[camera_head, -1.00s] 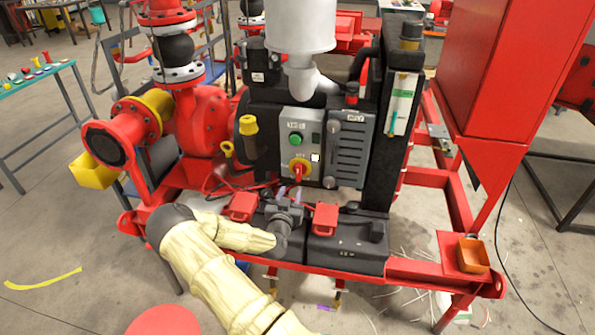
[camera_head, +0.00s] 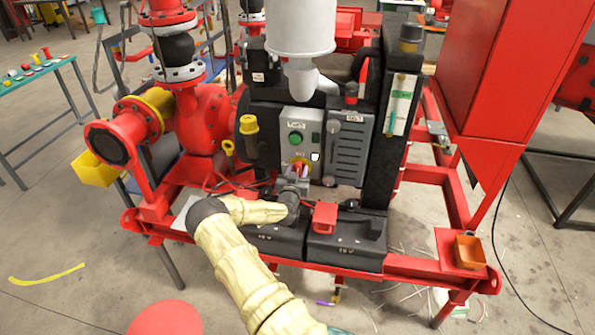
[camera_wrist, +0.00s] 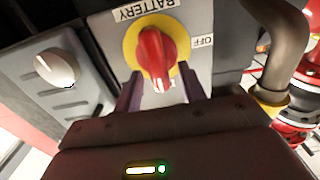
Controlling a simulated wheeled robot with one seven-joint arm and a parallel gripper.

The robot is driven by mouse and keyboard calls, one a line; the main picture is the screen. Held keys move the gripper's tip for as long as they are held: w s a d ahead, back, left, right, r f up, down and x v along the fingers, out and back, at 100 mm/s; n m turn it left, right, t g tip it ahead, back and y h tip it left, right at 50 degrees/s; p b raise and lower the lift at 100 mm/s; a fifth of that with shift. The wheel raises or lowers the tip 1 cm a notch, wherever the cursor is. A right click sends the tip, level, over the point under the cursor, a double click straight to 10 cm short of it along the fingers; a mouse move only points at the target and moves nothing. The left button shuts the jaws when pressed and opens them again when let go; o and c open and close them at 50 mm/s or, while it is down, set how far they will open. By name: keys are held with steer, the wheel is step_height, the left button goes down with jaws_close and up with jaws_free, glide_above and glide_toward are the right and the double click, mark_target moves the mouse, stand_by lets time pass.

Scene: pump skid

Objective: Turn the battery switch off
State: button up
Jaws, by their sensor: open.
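The battery switch is a red knob (camera_wrist: 155,55) on a yellow round plate (camera_wrist: 132,42), under a BATTERY label (camera_wrist: 145,10). An OFF label (camera_wrist: 204,41) sits to its right. The knob's handle stands near upright, its white-marked end pointing down, not toward OFF. In the head view the yellow plate (camera_head: 287,163) is low on the grey control box (camera_head: 298,130), partly hidden by my gripper (camera_head: 297,175). In the wrist view my gripper (camera_wrist: 160,75) is open, its two dark fingers on either side of the knob's lower end. Contact cannot be told.
A green button (camera_head: 295,139) is above the switch. A grey louvred panel with a light knob (camera_wrist: 52,68) is beside the box. Black batteries (camera_head: 345,238) with a red cover (camera_head: 325,215) lie below my wrist. A red skid frame (camera_head: 400,268) runs along the front.

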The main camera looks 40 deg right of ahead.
steer(key=shift+c, duration=0.2)
jaws_close()
